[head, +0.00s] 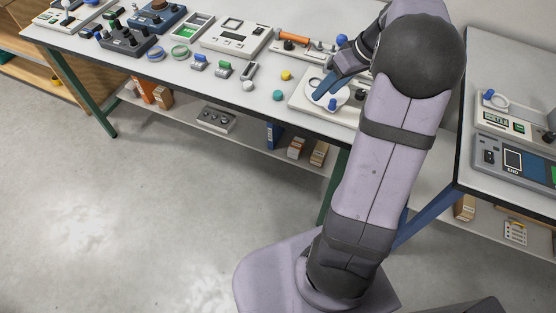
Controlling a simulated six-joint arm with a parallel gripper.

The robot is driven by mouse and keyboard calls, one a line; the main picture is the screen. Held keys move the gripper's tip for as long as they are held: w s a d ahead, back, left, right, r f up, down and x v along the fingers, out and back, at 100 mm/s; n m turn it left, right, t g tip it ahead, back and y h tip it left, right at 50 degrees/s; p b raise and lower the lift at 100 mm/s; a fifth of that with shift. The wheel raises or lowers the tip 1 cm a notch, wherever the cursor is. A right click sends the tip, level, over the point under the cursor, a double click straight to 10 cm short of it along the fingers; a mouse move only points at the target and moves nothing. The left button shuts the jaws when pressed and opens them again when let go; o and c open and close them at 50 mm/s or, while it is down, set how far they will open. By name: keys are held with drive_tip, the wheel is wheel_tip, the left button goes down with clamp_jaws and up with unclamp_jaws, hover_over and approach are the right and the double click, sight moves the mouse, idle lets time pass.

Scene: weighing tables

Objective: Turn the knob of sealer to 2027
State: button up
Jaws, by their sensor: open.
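My gripper (325,97) has blue fingers and is open. It points down to the left, over a white device (299,103) with a pale round plate on top, on the long table. I cannot tell whether the fingers touch the device. A dark knob (360,95) shows on this device's right side, partly beside my arm. A long device with an orange handle (293,38) lies behind it, partly behind my wrist. I cannot tell for sure which of the two is the sealer. No 2027 marking is readable, and my arm hides part of this area.
On the long table (262,73), a yellow knob (286,75), a teal knob (278,95) and a grey switch (249,71) lie left of my gripper. A white scale (237,38) and dark control boxes (128,41) stand further left. A second table (500,70) with devices is at right.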

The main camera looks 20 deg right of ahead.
drive_tip(key=s+a+f+m+g+y+b, duration=0.1)
drive_tip(key=a+f+b, duration=0.25)
drive_tip(key=a, duration=0.35)
drive_tip(key=s+a+f+g+b, duration=0.1)
drive_tip(key=a+f+b, duration=0.1)
drive_tip(key=a+b, duration=0.35)
drive_tip(key=s+a+f+m+g+h+b, duration=0.1)
drive_tip(key=s+a+f+b, duration=0.2)
drive_tip(key=f, duration=0.5)
drive_tip(key=shift+s+a+f, duration=0.3)
drive_tip(key=shift+s+a, duration=0.3)
drive_tip(key=shift+s, duration=0.25)
